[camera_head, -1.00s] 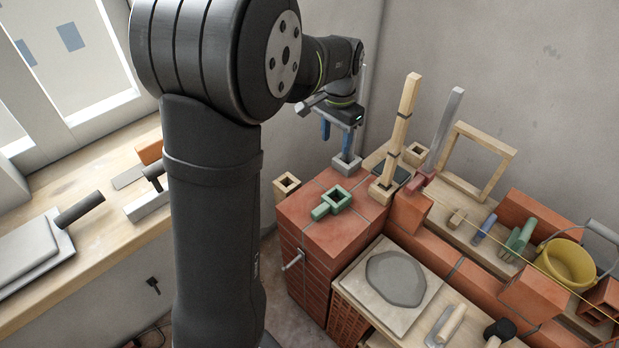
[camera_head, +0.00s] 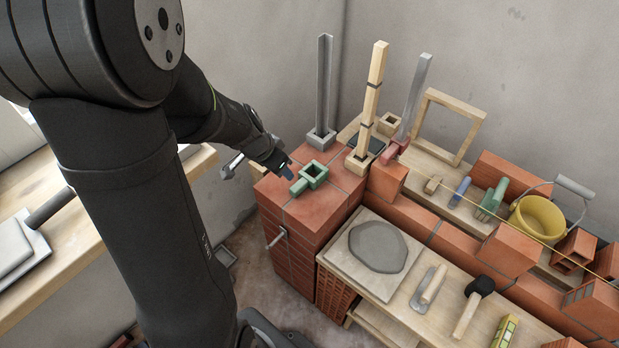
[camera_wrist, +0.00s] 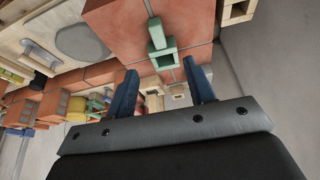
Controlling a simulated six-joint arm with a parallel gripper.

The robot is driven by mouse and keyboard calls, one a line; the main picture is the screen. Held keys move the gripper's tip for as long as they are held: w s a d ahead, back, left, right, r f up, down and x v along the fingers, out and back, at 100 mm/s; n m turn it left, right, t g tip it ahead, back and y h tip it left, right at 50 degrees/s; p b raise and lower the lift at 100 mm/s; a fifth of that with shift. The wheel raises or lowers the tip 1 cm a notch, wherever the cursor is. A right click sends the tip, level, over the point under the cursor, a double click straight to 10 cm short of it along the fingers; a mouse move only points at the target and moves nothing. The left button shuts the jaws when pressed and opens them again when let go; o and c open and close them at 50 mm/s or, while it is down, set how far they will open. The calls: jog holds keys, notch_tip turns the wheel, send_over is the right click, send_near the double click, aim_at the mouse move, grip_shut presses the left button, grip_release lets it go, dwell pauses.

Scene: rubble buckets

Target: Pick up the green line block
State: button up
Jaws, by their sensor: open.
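The green line block (camera_head: 314,176), a square frame with a short arm, lies on top of the red brick stack (camera_head: 331,213). In the wrist view the green line block (camera_wrist: 157,34) is just beyond the fingertips, roughly centred between them. My gripper (camera_head: 286,172) is at the left of the block in the head view, close to it, with one blue finger partly visible. In the wrist view my gripper (camera_wrist: 160,67) has its two blue fingers apart, with nothing held. Whether a finger touches the block cannot be told.
A grey upright post (camera_head: 324,90) and a wooden post (camera_head: 373,95) stand behind the block on the stack. A red line block (camera_head: 390,154) sits to the right. A mortar board (camera_head: 376,250) lies in front. A yellow bucket (camera_head: 541,218) stands at the far right.

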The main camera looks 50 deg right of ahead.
send_near(296, 187)
jog(key=x, duration=0.4)
jog(key=shift+w+d+f, duration=0.2)
jog(key=shift+d+f, duration=0.1)
jog(key=shift+f, duration=0.05)
jog(key=shift+x, duration=2.65)
jog(key=shift+s+a, duration=0.15)
grip_shut()
